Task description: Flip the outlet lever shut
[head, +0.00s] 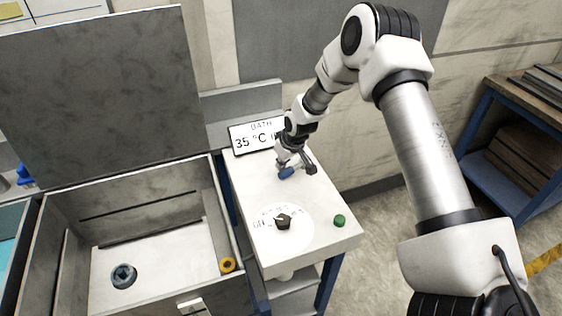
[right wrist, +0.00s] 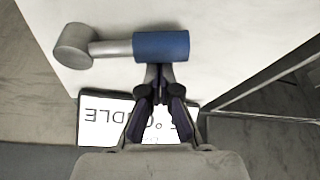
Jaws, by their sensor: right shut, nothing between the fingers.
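The outlet lever has a blue handle (head: 287,173) on the white bench top. In the right wrist view the blue grip (right wrist: 162,46) sits on a grey stem (right wrist: 110,48) that runs left to a round grey hub (right wrist: 74,45). My right gripper (head: 290,163) is at the lever on the display side. In the right wrist view its fingers (right wrist: 157,72) are shut and empty, with the tips right at the edge of the blue grip. I cannot tell whether they touch it. My left gripper is not in view.
A display (head: 258,136) reading 35 °C stands behind the lever. A black knob (head: 283,222) on a white dial and a green button (head: 340,221) are toward the front. An open grey bath (head: 72,200) with a raised lid (head: 100,85) is on the left.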

